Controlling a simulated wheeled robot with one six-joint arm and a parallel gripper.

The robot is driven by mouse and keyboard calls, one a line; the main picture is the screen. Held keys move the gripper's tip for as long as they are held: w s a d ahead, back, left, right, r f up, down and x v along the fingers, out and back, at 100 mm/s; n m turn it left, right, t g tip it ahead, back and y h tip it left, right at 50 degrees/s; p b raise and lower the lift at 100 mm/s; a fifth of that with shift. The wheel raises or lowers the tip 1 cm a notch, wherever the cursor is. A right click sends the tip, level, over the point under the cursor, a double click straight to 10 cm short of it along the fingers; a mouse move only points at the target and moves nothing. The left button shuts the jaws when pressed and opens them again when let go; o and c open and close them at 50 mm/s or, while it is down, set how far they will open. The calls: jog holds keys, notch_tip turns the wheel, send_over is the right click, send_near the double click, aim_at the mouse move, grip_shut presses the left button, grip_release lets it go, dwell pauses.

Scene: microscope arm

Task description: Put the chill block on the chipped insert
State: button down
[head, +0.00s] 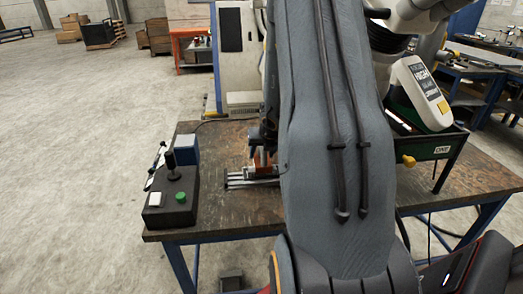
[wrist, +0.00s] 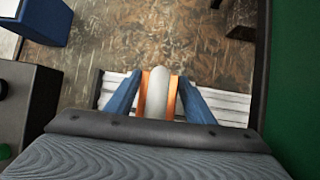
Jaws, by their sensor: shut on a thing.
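My gripper (wrist: 160,100), with blue fingers, is shut on a copper-orange piece (wrist: 172,95), which I take to be the chill block. A pale rounded part in the middle hides much of it; I cannot tell whether that part belongs to the block. In the head view the copper-orange piece (head: 262,159) shows just left of my arm, low over a grey slotted plate (head: 240,180). The plate also lies behind the fingers in the wrist view (wrist: 230,107). Whether they touch is unclear. I cannot make out the chipped insert.
A black control box (head: 172,205) with a stick and green button stands at the table's left front. A blue block (head: 185,149) is behind it. The worn table top (head: 225,215) is bare in front of the plate.

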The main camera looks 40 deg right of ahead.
jog(key=shift+f, duration=0.35)
jog(key=c, duration=0.8)
grip_release()
jog(key=shift+f, duration=0.15)
